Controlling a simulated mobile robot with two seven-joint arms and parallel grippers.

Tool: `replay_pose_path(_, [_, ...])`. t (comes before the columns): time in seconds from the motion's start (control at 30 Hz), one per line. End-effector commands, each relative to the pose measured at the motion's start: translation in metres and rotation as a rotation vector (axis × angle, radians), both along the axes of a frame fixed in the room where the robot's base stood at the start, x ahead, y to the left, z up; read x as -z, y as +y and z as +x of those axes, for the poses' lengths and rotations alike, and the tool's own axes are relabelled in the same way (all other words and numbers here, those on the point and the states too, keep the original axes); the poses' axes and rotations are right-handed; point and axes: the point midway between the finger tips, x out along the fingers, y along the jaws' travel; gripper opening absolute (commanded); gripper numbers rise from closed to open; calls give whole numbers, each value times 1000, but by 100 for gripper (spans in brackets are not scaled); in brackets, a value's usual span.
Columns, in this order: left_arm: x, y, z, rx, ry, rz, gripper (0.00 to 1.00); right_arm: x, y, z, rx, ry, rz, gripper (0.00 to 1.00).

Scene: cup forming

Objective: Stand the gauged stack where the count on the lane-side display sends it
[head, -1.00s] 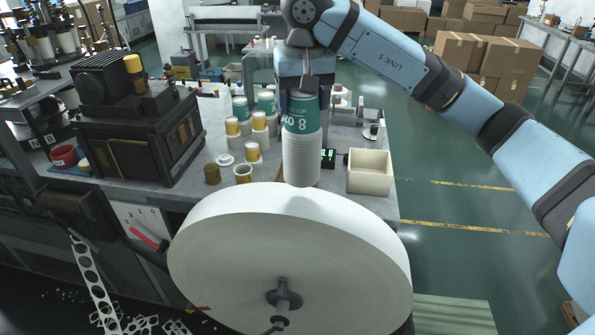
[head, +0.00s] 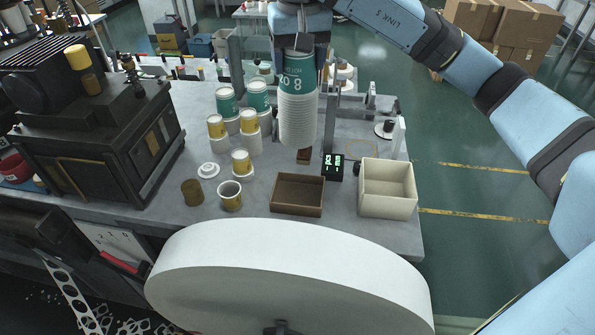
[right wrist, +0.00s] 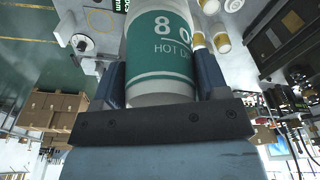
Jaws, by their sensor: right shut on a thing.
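The gauged stack (head: 297,110), nested white cups with a green "8 oz" band at the top, hangs upside down in my right gripper (head: 301,48). In the right wrist view the two fingers clasp the green-banded cup (right wrist: 160,50) from both sides. The stack hangs above the grey table, apart from it. The small black display (head: 332,167) with green digits stands below and right of the stack; its digits are too small to read surely. A brown tray (head: 298,194) and a cream bin (head: 387,188) sit near it, both apparently empty. My left gripper is not in view.
Several green-banded and yellow-banded cup stacks (head: 249,125) stand left of the held stack. A yellow-banded cup (head: 230,196), a brown cylinder (head: 192,192) and a white lid (head: 208,170) are nearer. A large white paper roll (head: 290,240) blocks the front. A black machine (head: 95,140) stands left.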

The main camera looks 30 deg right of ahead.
Motion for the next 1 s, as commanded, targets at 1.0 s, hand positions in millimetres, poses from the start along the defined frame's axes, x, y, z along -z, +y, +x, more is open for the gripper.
replay_pose_path(1.0, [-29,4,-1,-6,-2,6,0,184,1,-1,0,5,0,19])
